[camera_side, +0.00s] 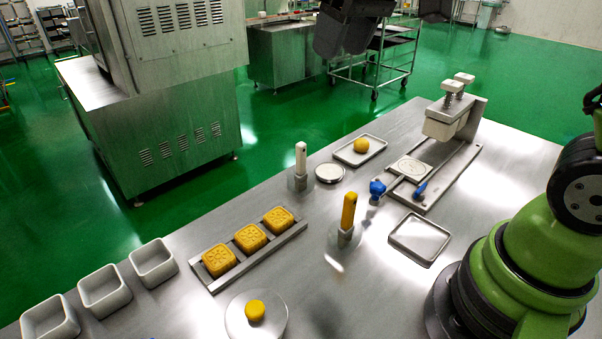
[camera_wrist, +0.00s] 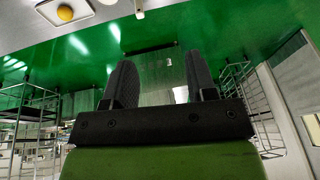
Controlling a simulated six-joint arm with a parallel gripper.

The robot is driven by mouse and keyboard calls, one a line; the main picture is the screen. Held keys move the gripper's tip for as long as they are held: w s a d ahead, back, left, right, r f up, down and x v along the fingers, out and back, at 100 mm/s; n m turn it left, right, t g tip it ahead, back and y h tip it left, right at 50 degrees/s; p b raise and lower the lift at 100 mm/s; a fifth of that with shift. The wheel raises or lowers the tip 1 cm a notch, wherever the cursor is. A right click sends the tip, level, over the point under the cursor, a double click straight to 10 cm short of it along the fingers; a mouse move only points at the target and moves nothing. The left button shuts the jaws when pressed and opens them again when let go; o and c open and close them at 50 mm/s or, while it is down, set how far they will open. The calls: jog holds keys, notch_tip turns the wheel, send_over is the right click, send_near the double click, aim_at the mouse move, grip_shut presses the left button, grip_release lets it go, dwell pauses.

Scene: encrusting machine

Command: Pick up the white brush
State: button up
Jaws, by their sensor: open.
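The likely white brush (camera_side: 300,160) is a white-handled tool standing upright on the steel table, left of a small round dish. Its lower end is pale and hard to make out. Two dark fingertips, which look like my gripper (camera_side: 388,22), hang at the top edge of the side view, high above and behind the table. In the wrist view my gripper (camera_wrist: 160,88) has its two black fingers wide apart with nothing between them.
A yellow-handled tool (camera_side: 348,212) stands upright nearer the camera. The round dish (camera_side: 330,173), a tray with a yellow ball (camera_side: 361,146), an empty tray (camera_side: 420,238) and a press (camera_side: 452,118) are to the right. A rack (camera_side: 213,285) holds yellow cakes; white bins (camera_side: 105,290) stand at left.

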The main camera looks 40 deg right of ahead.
jog(key=w+d+f+n+g, duration=0.2)
jog(key=w+f+n, duration=0.1)
jog(key=w+f, duration=0.7)
jog(key=g+h, duration=0.1)
send_over(301, 143)
jog(key=shift+n, duration=0.3)
jog(key=f, duration=0.4)
jog(key=shift+w+a+f, duration=0.3)
notch_tip(301, 143, down, 4)
jog(key=shift+f, duration=0.2)
jog(key=f, duration=0.5)
jog(key=shift+s+d+f, duration=0.3)
jog(key=shift+f, duration=0.1)
grip_shut()
